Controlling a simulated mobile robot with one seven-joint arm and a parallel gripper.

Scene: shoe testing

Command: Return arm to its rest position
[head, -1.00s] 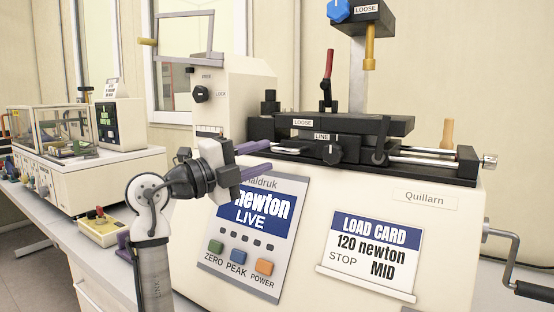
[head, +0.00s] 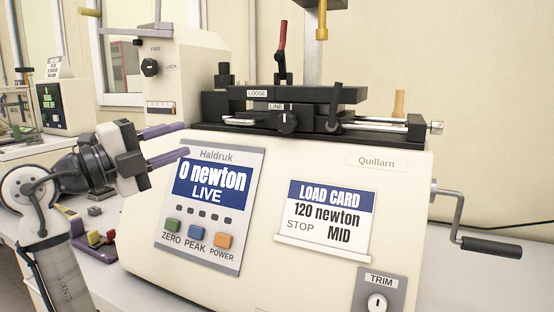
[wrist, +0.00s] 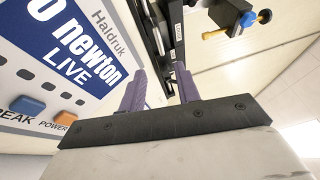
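My gripper (head: 172,144) is at the left in the head view, in front of the left side of the cream testing machine (head: 255,285). Its two purple fingers point right, apart, with nothing between them. In the wrist view the fingers (wrist: 158,92) also stand apart and empty, with the machine's Haldruk panel (wrist: 65,60) close at the left. In the head view that panel (head: 210,210) reads "0 newton LIVE". I see no contact between the fingers and the machine.
The load card (head: 326,218) reads "120 newton MID". A crank handle (head: 490,247) sticks out at the machine's right. A red lever (head: 282,50) stands on top. Another instrument stands far left.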

